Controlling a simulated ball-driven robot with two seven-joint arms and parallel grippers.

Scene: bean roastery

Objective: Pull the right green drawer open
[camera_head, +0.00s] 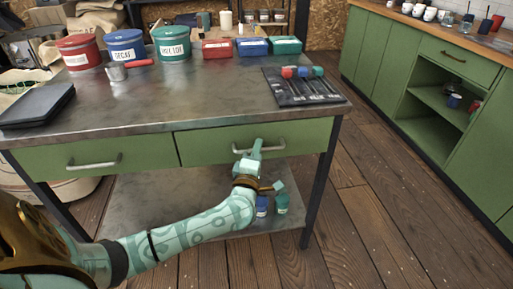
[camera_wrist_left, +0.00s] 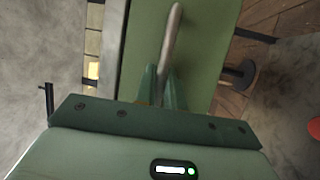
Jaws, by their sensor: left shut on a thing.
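The right green drawer (camera_head: 210,147) sits under the steel tabletop, right of the left drawer (camera_head: 140,150). No clear gap shows above its front in the head view. Its metal bar handle (camera_head: 274,149) is partly hidden by my left gripper (camera_head: 254,150). In the left wrist view the handle (camera_wrist_left: 173,32) runs down between the fingers of my left gripper (camera_wrist_left: 165,82), which is shut on it. The green drawer front (camera_wrist_left: 205,45) lies behind the fingers. My right gripper is in neither view.
The worktable (camera_head: 200,100) carries tins, small boxes, a black tray and a mat (camera_head: 300,88) of tools. A dark table leg (camera_head: 322,185) stands right of the drawer. Small blue and green cups (camera_head: 282,203) are on the lower shelf. Wooden floor (camera_head: 370,215) is clear toward the green cabinets.

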